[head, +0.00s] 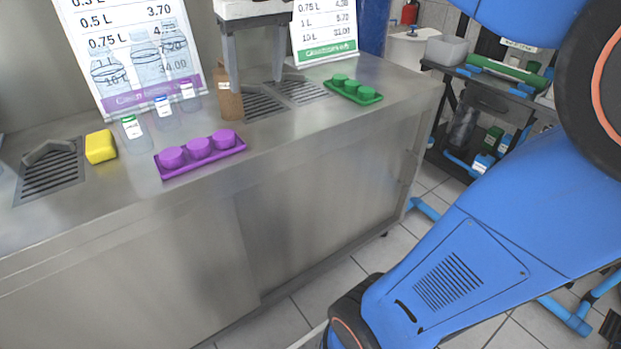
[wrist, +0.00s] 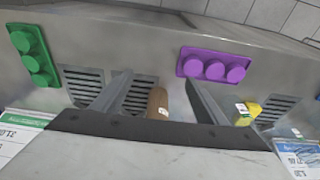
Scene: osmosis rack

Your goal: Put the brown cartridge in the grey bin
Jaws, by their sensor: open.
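The brown cartridge (head: 230,103) stands upright on the steel counter, with a small white label near its top. My gripper (head: 257,86) is open and empty, pointing down over the counter. Its left finger overlaps the cartridge's top in the head view. My gripper also shows in the wrist view (wrist: 158,77). A light grey bin (head: 447,51) stands on the dark side table at the upper right. Its inside is hardly visible.
A purple tray (head: 201,157) with purple pucks lies at the counter's front edge. A green tray (head: 354,90) lies to the right. Clear labelled cups (head: 163,110) and a yellow sponge (head: 100,146) are at the left. Price boards (head: 125,55) stand behind.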

